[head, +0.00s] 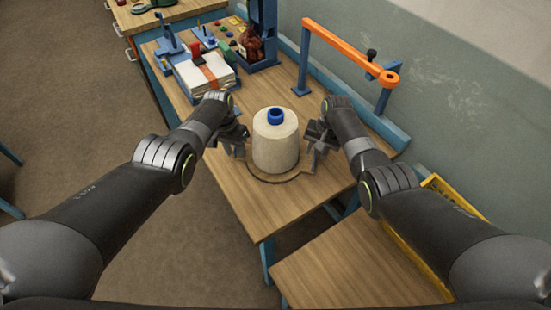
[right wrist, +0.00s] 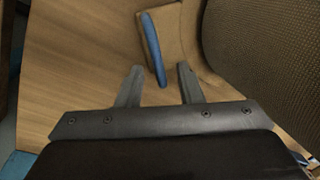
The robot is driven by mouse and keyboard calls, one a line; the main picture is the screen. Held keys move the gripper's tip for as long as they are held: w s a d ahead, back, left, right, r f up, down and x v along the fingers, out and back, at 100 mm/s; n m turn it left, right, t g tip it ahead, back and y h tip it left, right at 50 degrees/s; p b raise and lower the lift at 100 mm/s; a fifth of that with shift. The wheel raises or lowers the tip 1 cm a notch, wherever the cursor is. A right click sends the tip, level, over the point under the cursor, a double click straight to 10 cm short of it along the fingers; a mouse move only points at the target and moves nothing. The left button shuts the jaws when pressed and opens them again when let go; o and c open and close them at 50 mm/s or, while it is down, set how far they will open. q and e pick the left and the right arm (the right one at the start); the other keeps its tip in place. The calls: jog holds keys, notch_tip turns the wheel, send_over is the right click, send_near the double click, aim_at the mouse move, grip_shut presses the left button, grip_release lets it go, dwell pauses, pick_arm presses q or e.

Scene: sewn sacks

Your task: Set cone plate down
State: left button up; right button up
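A cream thread cone (head: 276,145) with a blue top stands upright on the round wooden cone plate (head: 280,179). The plate appears to lie flat on the table near its front end. My left gripper (head: 240,148) is at the left of the cone; its fingers are too small and dark to judge. My right gripper (head: 314,150) is at the right of the cone. In the right wrist view its fingers (right wrist: 158,86) are open, with a blue upright handle (right wrist: 152,48) between their tips and gaps on both sides. The cone's textured side (right wrist: 265,55) fills the right there.
The wooden table (head: 235,190) is bare in front of the plate. A white stack with an orange band (head: 210,73) and blue tools stand behind left. An orange bar (head: 345,50) on blue posts stands behind right. A lower wooden surface (head: 350,270) is at front right.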

pick_arm(q)
jog(key=shift+w, duration=0.1)
pick_arm(e)
jog(key=shift+w, duration=0.1)
pick_arm(q)
jog(key=shift+r, duration=0.2)
pick_arm(e)
jog(key=shift+f, duration=0.1)
pick_arm(q)
jog(key=shift+a+r, duration=0.15)
jog(key=shift+r, duration=0.8)
notch_tip(320, 180, up, 10)
jog(key=a, duration=0.1)
jog(key=shift+w+f, duration=0.15)
jog(key=shift+f, duration=0.1)
pick_arm(e)
notch_tip(320, 180, up, 12)
jog(key=d, duration=0.1)
jog(key=shift+s+d, duration=0.35)
jog(key=shift+d, duration=0.05)
jog(key=shift+f, duration=0.1)
